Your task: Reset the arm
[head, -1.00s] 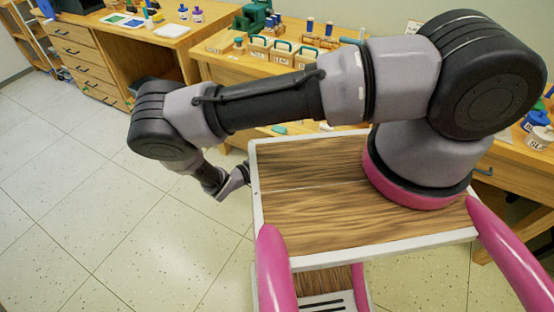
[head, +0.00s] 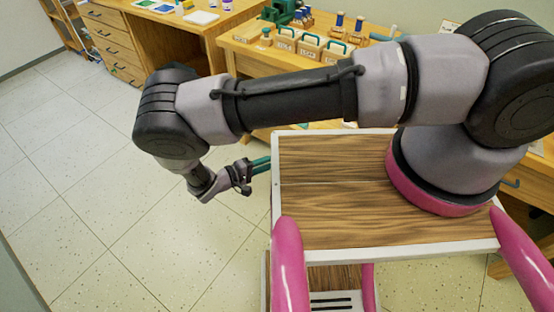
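My arm reaches left across the wooden top of my base and bends down at its far end. My gripper (head: 255,168) hangs low, just left of the top's white edge, over the floor. A small teal part with a dark line along it shows at its tip, pointing right toward that edge. I cannot tell whether this teal part is the fingers or something held between them. The opening of the gripper is too small to make out.
Tiled floor (head: 70,190) is clear at left. A wooden workbench (head: 250,52) behind the arm bears small bins (head: 310,46), blue-topped bottles (head: 338,22) and a green machine (head: 285,10). A drawer desk (head: 110,45) stands at the back left. A grey surface fills the lower left corner.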

